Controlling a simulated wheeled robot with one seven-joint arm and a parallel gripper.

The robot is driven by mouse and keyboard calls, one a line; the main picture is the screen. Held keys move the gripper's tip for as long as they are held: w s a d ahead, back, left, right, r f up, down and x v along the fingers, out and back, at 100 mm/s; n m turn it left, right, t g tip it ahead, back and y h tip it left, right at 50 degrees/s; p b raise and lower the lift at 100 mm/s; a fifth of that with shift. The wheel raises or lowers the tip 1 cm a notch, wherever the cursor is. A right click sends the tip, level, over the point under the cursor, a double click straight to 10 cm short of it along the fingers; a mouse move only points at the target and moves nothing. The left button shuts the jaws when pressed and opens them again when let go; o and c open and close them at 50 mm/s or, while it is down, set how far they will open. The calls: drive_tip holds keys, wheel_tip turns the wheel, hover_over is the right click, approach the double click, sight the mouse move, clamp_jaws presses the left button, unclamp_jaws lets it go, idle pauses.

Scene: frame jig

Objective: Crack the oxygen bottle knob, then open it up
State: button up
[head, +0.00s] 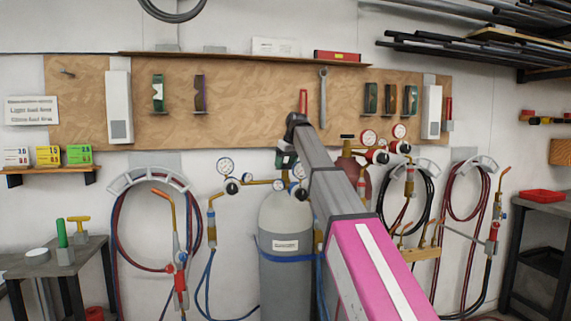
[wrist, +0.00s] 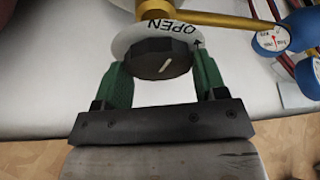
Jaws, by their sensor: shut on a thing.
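The oxygen bottle (head: 286,240) is the grey cylinder standing upright at the middle of the head view, with a label and a blue strap. Its black knob (wrist: 163,57) fills the top of the wrist view, with a white line on its face. Behind the knob is a white disc (wrist: 133,38) marked OPEN with an arrow. My gripper (wrist: 163,80) is shut on the knob, one green finger on each side. In the head view my arm hides the knob and part of the valve.
Gauges (head: 224,166) and a brass regulator stand left of the bottle top. A red bottle (head: 353,170) stands behind my arm to the right. Hoses hang on wall racks (head: 150,178) on both sides. A small table (head: 60,262) stands at the left and a dark bench at the right.

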drive_tip(key=shift+n, duration=0.6)
drive_tip(key=o, duration=0.9)
drive_tip(key=shift+o, duration=0.2)
drive_tip(key=shift+r, duration=0.1)
drive_tip(key=v, duration=1)
drive_tip(key=shift+d+r, duration=0.25)
drive_tip(key=shift+r, duration=0.05)
